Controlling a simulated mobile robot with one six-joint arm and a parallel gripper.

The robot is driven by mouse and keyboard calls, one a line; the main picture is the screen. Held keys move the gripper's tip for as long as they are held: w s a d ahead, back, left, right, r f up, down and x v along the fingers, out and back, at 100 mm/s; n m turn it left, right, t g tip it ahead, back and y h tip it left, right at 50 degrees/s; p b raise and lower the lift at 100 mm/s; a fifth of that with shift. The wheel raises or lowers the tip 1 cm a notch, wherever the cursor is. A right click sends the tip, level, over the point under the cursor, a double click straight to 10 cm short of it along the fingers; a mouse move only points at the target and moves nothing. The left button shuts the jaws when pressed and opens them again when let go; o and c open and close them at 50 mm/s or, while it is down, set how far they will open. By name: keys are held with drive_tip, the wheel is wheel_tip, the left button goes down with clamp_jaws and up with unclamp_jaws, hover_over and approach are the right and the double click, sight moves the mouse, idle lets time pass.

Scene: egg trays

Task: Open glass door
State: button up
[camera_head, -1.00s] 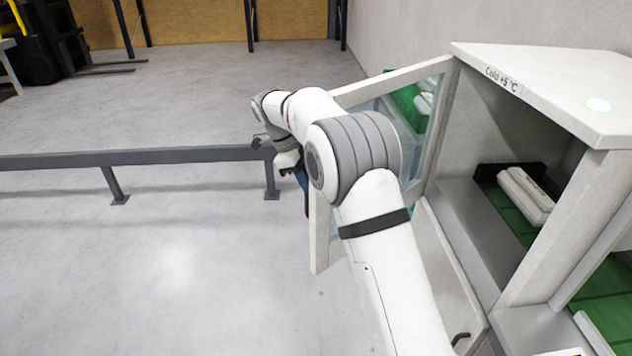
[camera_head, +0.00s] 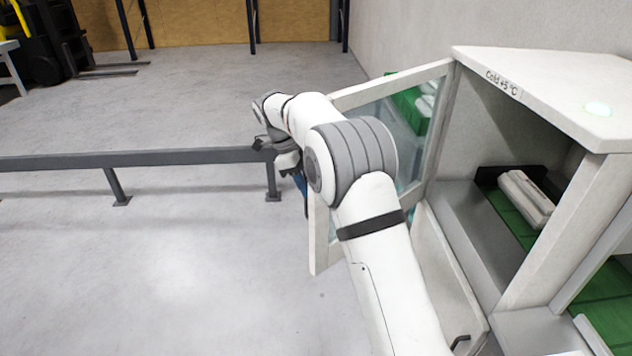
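The glass door (camera_head: 325,245) has a pale frame and stands swung wide open from the cold cabinet (camera_head: 560,90), which is labelled "Cold +5 °C". Its hinged side meets the cabinet's front left edge, and part of the glass shows behind my arm. My gripper (camera_head: 301,184) is at the free edge of the door, on its left side. Only a dark and blue part of it shows. My arm hides much of the door and the fingers, so I cannot tell whether they touch the door or a handle.
Inside the cabinet, a grey egg tray (camera_head: 526,198) lies on a green conveyor (camera_head: 508,215). A lower white panel with a dark handle (camera_head: 461,341) is below the opening. A grey rail (camera_head: 130,158) crosses the floor at left. The floor at front left is clear.

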drive_tip(key=v, duration=0.7)
drive_tip(key=shift+a+r, duration=0.2)
drive_tip(key=shift+r, duration=0.1)
drive_tip(key=shift+r, duration=0.15)
drive_tip(key=shift+c, duration=1.4)
drive_tip(key=shift+s+a+r+n+t+y, duration=0.15)
drive_tip(key=shift+s+n+t+y, duration=0.2)
drive_tip(key=shift+n, duration=0.45)
drive_tip(key=shift+c, duration=0.8)
drive_tip(key=s+n+t+y, duration=0.1)
drive_tip(key=n, duration=0.1)
drive_tip(key=s+r+n+t+b, duration=0.1)
drive_tip(key=s+n, duration=0.1)
drive_tip(key=n, duration=0.1)
drive_tip(key=s+a+r+n+t+y, duration=0.1)
drive_tip(key=s+n, duration=0.1)
drive_tip(key=shift+s+n+y+b, duration=0.2)
drive_tip(key=shift+n+y+b, duration=0.1)
drive_tip(key=shift+y, duration=0.05)
clamp_jaws()
drive_tip(key=s+d+n+p, duration=0.1)
drive_tip(key=s+d+n, duration=0.6)
drive_tip(key=s+d, duration=0.95)
drive_tip(key=s+d+f+n, duration=0.2)
drive_tip(key=s+d, duration=0.1)
drive_tip(key=s, duration=0.3)
drive_tip(key=s+d+f+n+y, duration=0.1)
drive_tip(key=s+d+f+n, duration=0.2)
drive_tip(key=s, duration=0.3)
drive_tip(key=shift+s, duration=0.4)
